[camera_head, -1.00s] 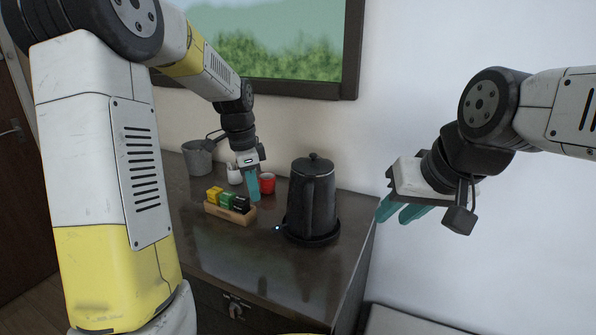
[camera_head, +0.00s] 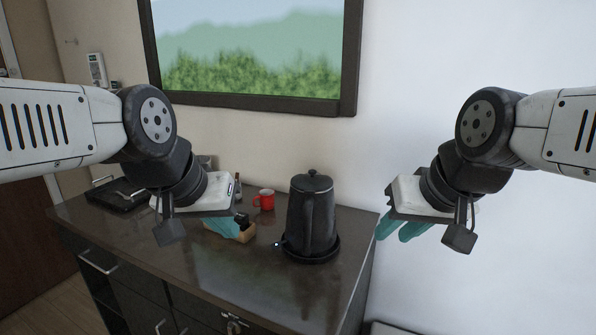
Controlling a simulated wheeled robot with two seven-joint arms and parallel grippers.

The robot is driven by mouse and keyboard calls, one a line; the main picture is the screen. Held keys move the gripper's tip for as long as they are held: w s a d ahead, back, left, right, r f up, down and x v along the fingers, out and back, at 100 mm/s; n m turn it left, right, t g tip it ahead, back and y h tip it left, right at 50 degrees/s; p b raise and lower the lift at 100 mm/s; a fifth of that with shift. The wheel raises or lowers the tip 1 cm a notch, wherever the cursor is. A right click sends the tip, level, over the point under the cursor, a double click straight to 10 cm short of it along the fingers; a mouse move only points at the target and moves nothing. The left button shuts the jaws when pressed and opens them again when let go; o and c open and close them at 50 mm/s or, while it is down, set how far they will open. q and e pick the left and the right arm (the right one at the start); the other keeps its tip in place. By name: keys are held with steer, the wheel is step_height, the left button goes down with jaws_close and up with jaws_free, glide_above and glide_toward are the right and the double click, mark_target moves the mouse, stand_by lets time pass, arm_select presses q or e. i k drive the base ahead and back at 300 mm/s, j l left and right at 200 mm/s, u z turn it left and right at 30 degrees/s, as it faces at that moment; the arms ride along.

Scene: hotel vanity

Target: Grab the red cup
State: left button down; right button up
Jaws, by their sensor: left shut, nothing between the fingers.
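The red cup (camera_head: 265,200) stands upright on the dark vanity top, left of and behind the black kettle. My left gripper (camera_head: 228,229) is shut and empty. In the picture it lies below and left of the cup, clear of it, with its teal fingers in front of the wooden box. My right gripper (camera_head: 404,228) is at the right, beyond the counter's right edge in the picture and away from the cup. Its teal fingers show partly apart, with nothing seen between them.
The black kettle (camera_head: 312,215) stands on its base right of the cup. A wooden box (camera_head: 243,234) is partly hidden by my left gripper. A small bottle (camera_head: 238,188) is left of the cup. A black tray (camera_head: 117,196) lies at the far left. The counter front (camera_head: 240,283) is clear.

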mark_target(264, 201)
steer(key=i+j+u, duration=0.1)
steer(key=j, duration=0.25)
steer(key=i+j+u, duration=0.15)
steer(key=j, duration=0.25)
steer(key=i+j+u, duration=0.1)
steer(key=j, duration=0.25)
steer(key=i+j+u, duration=0.15)
steer(key=j, duration=0.2)
